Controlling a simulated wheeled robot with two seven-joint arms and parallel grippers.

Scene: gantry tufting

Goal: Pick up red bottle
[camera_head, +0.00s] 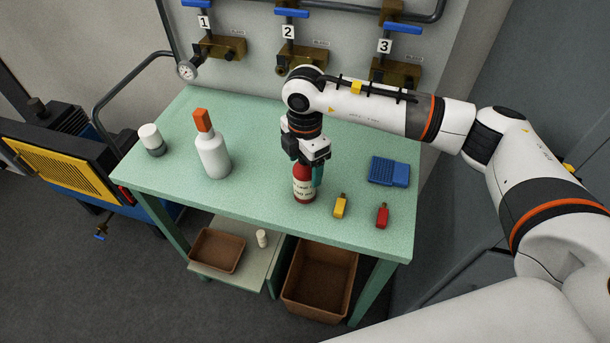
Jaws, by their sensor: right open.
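The red bottle (304,188) with a white label stands upright on the green table, near its front edge. My right gripper (307,172) points down over the bottle's top, with a finger beside its upper part. The jaws are open, and they hide the top of the bottle. I cannot tell whether a finger touches it. My left gripper is not in view.
On the table (265,125) stand a white bottle with an orange cap (213,157), a white-and-grey jar (152,140), a blue case (389,172), a yellow padlock (341,207) and a red padlock (382,216). Numbered valves (302,55) line the wall behind. Brown bins (318,283) sit below.

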